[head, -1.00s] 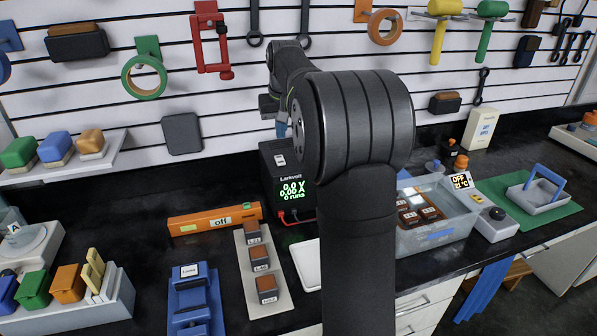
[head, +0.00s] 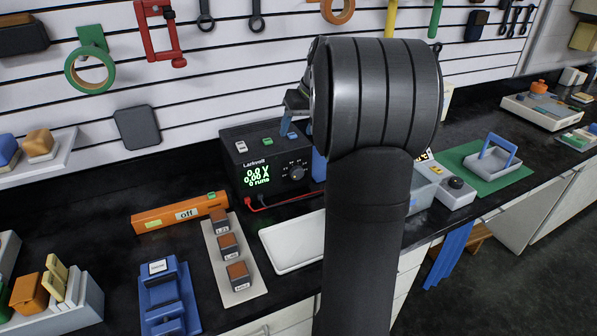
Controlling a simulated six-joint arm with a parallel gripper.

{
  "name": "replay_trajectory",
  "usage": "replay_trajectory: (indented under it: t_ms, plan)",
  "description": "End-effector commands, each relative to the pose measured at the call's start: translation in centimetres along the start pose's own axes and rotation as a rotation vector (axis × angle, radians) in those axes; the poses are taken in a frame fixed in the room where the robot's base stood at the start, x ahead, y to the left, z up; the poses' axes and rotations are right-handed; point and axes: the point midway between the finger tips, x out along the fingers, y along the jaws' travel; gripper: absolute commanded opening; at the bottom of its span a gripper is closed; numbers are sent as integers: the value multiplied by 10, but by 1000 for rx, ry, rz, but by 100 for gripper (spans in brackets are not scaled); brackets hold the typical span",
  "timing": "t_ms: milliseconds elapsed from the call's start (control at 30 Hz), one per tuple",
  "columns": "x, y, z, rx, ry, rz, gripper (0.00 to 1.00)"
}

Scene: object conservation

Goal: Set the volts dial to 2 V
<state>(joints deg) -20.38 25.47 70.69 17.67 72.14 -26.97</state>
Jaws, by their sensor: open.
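The black Larkvolt power supply (head: 250,190) stands against the back wall in the head view. Its green display (head: 258,177) reads about 0.0 on the top line, 0.00 below it and 0 runs. The volts dial (head: 297,172) is a grey round knob on the right of the front face, with a scale around it too small to read. My gripper (head: 301,150) is open and empty, with blue fingers around the supply's upper right. My arm hides part of it. I cannot tell whether a finger touches the supply.
Red and black leads (head: 262,204) run from the supply's front. An orange bar marked off (head: 180,212) lies to the left, and a white tray (head: 293,243) lies in front. A pale strip with labelled blocks (head: 250,287) is at front left. Tools hang on the slatted wall behind.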

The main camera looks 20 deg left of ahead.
Motion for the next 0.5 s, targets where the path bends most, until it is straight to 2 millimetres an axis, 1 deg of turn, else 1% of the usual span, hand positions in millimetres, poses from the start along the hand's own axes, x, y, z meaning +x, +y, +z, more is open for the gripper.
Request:
replay_trajectory:
  t_ms: [33, 100, 200, 367, 500]
  plan:
    - [-5, 18, 13, 18, 16, -17, 60]
    - [-10, 33, 26, 25, 38, -38, 60]
    - [-14, 47, 39, 31, 62, -60, 60]
    - [-14, 54, 47, 33, 79, -72, 60]
    - [1, 53, 45, 31, 77, -74, 60]
